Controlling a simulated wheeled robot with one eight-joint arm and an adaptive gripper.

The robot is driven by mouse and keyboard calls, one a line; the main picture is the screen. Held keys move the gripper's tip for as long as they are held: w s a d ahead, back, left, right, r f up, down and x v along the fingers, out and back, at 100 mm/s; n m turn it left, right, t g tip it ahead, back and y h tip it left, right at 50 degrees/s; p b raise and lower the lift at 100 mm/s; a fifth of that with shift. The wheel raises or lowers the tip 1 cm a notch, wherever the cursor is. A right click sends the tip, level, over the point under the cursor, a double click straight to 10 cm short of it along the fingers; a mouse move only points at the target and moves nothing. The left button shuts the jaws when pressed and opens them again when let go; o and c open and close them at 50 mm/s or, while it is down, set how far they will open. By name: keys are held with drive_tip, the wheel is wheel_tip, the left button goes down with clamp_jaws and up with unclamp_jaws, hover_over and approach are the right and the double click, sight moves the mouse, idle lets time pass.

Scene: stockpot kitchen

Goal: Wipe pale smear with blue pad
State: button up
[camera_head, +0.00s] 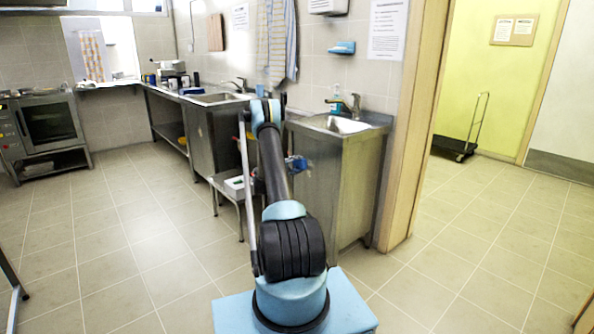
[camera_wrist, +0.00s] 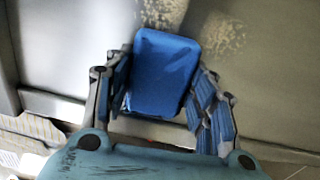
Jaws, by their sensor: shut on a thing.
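In the wrist view a blue pad (camera_wrist: 165,75) sits between the fingers of my gripper (camera_wrist: 160,92), which is shut on it. A finger lies along each side of the pad. A pale, speckled smear (camera_wrist: 222,36) shows on a grey surface, just beyond the pad's top right corner. Another part of it lies above the pad's top edge. Whether the pad touches the surface I cannot tell. In the head view my arm hides most of the work area, and the smear cannot be made out there.
A steel sink cabinet (camera_head: 335,190) stands beyond my arm, beside a wooden door frame (camera_head: 415,130). A low stool (camera_head: 226,185) bearing a white item is left of my arm. A black trolley (camera_head: 455,148) stands through the doorway. The tiled floor (camera_head: 120,240) at left is clear.

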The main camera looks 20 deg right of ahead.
sight(302, 165)
drive_tip(key=shift+d+r, duration=0.1)
drive_tip(key=shift+r, duration=0.15)
drive_tip(key=shift+s+d, duration=0.2)
drive_tip(key=shift+s, duration=0.65)
drive_tip(key=shift+s+d, duration=0.2)
drive_tip(key=shift+s, duration=0.65)
drive_tip(key=shift+s+d, duration=0.25)
drive_tip(key=shift+s, duration=0.35)
drive_tip(key=shift+s+d, duration=0.3)
drive_tip(key=shift+s, duration=0.3)
drive_tip(key=shift+s+d, duration=0.25)
drive_tip(key=shift+s, duration=0.35)
drive_tip(key=shift+s+d, duration=0.2)
drive_tip(key=shift+s, duration=0.5)
drive_tip(key=shift+s+d, duration=0.2)
drive_tip(key=shift+s, duration=0.5)
drive_tip(key=shift+s+d, duration=0.4)
drive_tip(key=shift+s, duration=0.4)
drive_tip(key=shift+s+d, duration=0.4)
drive_tip(key=shift+s, duration=0.4)
drive_tip(key=shift+a, duration=0.1)
drive_tip(key=shift+v, duration=2.95)
drive_tip(key=shift+a, duration=0.15)
